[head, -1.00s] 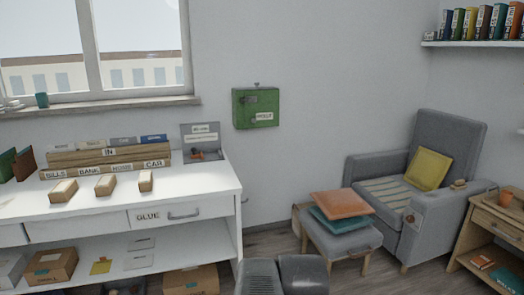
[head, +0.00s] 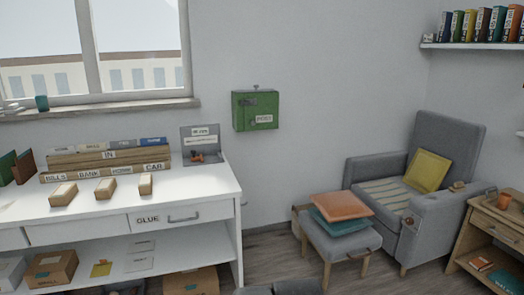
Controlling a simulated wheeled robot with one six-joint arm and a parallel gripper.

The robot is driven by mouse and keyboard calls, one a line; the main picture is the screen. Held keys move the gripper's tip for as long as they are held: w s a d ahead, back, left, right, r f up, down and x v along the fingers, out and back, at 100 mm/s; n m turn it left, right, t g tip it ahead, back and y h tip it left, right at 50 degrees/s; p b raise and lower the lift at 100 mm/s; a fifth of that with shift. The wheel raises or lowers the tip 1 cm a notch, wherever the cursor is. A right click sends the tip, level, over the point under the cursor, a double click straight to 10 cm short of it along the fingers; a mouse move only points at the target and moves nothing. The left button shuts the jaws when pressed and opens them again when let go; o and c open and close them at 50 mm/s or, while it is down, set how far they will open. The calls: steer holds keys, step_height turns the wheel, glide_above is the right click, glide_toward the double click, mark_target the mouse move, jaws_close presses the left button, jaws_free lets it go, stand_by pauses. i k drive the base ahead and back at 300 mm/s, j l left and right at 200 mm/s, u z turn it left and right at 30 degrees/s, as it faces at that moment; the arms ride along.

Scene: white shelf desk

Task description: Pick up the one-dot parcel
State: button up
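Three small brown parcels lie in a row on the white desk top, in front of the wooden sorter. They are the left parcel (head: 63,194), the middle parcel (head: 105,188) and the right parcel (head: 146,184). Each has a paler patch on top. The dots are too small to make out, so I cannot tell which parcel has one dot. The parcels stand apart from each other, and nothing is touching them from above. My gripper is not in view. Only dark grey parts of my own body show at the bottom edge.
The wooden sorter (head: 108,157) with labelled slots stands behind the parcels. A grey holder (head: 202,140) stands at the desk's right end. The desk's front (head: 122,221) has a GLUE drawer. Boxes sit on the shelf below. A stool (head: 340,241) and armchair (head: 440,190) stand right.

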mark_target(105, 189)
steer(key=u, duration=1.25)
steer(key=z, duration=1.25)
steer(key=u, duration=1.15)
